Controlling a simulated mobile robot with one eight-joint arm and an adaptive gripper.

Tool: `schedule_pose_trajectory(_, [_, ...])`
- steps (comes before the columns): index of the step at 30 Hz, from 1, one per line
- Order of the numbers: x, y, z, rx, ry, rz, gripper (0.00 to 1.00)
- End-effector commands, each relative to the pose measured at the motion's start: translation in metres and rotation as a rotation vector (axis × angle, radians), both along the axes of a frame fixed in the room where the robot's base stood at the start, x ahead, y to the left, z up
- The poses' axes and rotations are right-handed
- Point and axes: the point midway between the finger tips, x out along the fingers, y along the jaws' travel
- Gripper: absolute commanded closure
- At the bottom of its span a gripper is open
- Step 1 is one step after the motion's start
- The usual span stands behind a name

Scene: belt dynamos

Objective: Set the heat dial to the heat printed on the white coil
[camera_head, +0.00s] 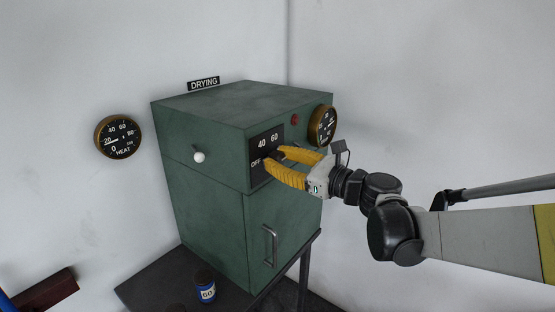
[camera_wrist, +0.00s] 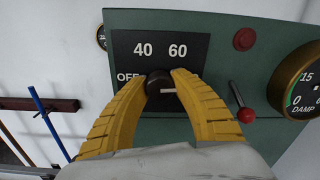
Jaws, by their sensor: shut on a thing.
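The heat dial is a black knob (camera_wrist: 157,78) on a black plate (camera_wrist: 160,47) on the front of the green DRYING oven (camera_head: 205,120). The plate reads OFF, 40 and 60; a further mark at right is mostly hidden by a finger. My gripper (camera_head: 273,158) has yellow fingers shut on the knob from both sides, as the wrist view also shows (camera_wrist: 160,84). A short white pointer line on the knob points right in the wrist view.
A HEAT gauge (camera_head: 118,137) hangs on the left wall. A DAMP gauge (camera_wrist: 298,85), a red-tipped lever (camera_wrist: 242,104) and a red button (camera_wrist: 245,39) sit right of the dial. A white ball knob (camera_head: 199,157) is on the oven's left side. The dark table (camera_head: 150,290) has free room at left.

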Motion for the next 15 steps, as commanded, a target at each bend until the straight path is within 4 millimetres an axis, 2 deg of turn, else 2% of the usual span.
schedule_pose_trajectory(15, [-0.0001,0.0001,-0.0001,0.054,0.069,0.001,1.0])
